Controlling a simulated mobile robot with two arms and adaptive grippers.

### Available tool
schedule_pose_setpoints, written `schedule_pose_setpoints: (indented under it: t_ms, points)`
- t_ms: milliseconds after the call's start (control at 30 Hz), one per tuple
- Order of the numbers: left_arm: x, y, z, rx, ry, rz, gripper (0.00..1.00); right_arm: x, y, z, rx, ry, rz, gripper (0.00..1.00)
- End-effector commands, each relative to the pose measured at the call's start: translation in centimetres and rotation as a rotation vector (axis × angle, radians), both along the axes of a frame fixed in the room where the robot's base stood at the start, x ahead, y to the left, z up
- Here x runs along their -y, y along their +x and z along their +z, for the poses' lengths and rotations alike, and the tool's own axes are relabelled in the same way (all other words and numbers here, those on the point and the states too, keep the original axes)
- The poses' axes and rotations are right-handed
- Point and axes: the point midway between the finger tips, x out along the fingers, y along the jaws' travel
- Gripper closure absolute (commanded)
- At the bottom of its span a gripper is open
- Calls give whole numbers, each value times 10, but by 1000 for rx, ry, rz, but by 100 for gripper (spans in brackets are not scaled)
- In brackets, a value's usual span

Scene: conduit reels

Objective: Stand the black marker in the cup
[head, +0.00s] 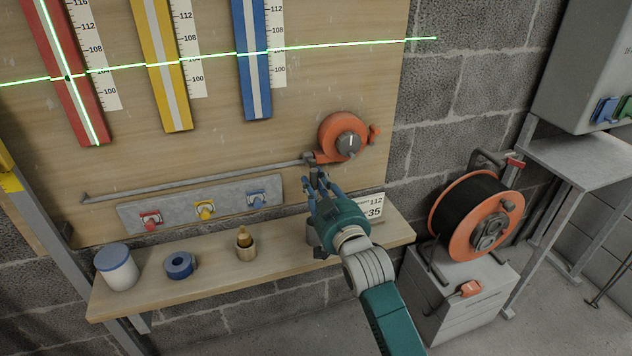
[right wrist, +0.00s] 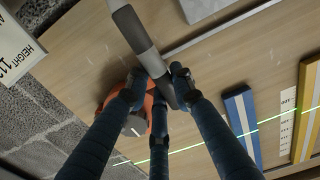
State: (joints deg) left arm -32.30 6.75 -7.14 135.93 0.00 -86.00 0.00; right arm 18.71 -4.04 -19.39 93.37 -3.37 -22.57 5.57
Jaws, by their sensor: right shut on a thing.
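The black marker (right wrist: 160,75), dark with a pale band, is held between the fingers of my right gripper (right wrist: 155,90) in the right wrist view. In the head view my right gripper (head: 318,180) is shut in front of the board, above the shelf, and the marker is mostly hidden by its fingers. A grey cup (head: 312,235) stands on the shelf, largely hidden behind the gripper's body. The marker is above the cup and apart from it. My left gripper is not in view.
An orange reel (head: 342,137) hangs close behind my gripper. A cable reel (head: 475,220) stands at right.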

Motion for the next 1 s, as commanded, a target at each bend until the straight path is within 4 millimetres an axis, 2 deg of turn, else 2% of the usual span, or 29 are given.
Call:
schedule_pose_setpoints:
  t_ms: [333, 600, 1000]
  points:
    - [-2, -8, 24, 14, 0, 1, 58, 4, 1, -18, -2, -1, -2, 95]
    - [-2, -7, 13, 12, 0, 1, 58, 8, 2, -36, -1, 1, -4, 95]
    - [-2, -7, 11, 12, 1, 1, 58, 10, 3, -42, -1, 1, -5, 95]
